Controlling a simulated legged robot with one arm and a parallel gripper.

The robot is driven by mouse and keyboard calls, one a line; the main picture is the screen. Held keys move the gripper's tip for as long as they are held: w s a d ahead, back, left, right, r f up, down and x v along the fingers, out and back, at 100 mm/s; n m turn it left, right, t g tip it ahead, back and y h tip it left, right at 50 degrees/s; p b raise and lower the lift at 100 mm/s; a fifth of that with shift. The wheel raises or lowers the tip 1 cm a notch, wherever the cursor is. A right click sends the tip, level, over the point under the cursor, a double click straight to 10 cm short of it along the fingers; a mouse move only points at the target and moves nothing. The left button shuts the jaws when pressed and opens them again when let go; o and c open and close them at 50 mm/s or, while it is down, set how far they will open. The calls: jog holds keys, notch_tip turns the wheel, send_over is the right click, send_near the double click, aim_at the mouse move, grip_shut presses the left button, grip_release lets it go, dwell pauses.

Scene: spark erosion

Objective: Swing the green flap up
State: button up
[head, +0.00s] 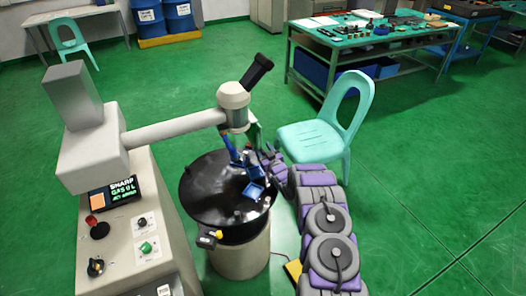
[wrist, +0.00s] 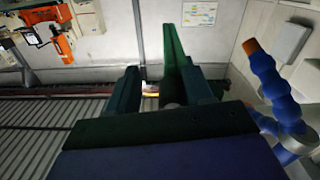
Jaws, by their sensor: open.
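The green flap shows in the wrist view as a narrow upright green strip (wrist: 176,52), rising between and beyond my fingers. In the head view a small green panel (head: 254,133), probably the same flap, is beside the machine's white head, partly hidden. My gripper (head: 267,158) is at the right rim of the black round basin, just below that panel. In the wrist view my gripper (wrist: 164,88) is open, with one dark finger on each side of the strip's lower part. I cannot tell whether the fingers touch it.
The machine's white arm and head (head: 234,100) hang over the black basin (head: 205,207). A blue segmented hose (wrist: 275,88) is close on the right in the wrist view. A turquoise chair (head: 318,140) stands right behind my arm. Green floor is free at the right.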

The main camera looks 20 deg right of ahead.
jog(key=shift+a+r, duration=0.1)
jog(key=shift+a, duration=0.7)
jog(key=c, duration=0.6)
jog(key=shift+d, duration=0.5)
grip_shut()
jog(key=shift+a, duration=0.2)
